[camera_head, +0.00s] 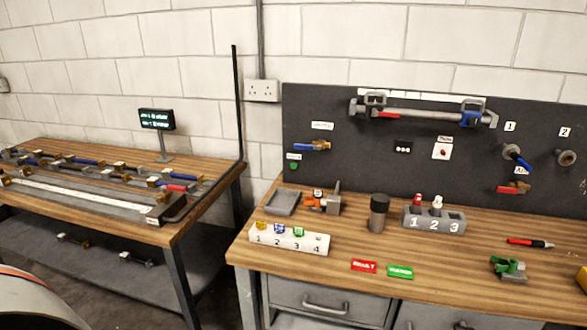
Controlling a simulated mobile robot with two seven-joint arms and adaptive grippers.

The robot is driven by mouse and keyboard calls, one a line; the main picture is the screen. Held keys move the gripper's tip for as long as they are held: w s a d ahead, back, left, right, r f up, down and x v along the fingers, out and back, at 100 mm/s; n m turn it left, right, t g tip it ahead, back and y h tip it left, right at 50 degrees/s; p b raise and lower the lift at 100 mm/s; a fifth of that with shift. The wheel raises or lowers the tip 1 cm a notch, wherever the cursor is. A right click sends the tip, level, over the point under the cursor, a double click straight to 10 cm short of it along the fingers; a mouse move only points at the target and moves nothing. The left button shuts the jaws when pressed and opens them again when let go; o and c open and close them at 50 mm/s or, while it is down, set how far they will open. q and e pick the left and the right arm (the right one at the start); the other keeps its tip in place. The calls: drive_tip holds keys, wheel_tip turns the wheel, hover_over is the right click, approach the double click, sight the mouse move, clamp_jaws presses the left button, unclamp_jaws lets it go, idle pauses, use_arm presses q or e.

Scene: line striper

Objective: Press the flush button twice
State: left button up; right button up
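A white plate with a small red button (441,152) is mounted on the dark upright panel (340,165) behind the right workbench. A small white label (445,139) sits just above it, and its print is too small to read surely. It is the likeliest flush button in view. Whether it is pressed in cannot be told. Neither of my grippers is in view, and nothing touches the plate.
The right workbench (400,285) carries a numbered white rack (290,240), a dark cylinder (378,212) and a grey numbered block (434,220). A clamped pipe (420,112) and several valves are on the panel. A small screen (157,119) stands on the left bench.

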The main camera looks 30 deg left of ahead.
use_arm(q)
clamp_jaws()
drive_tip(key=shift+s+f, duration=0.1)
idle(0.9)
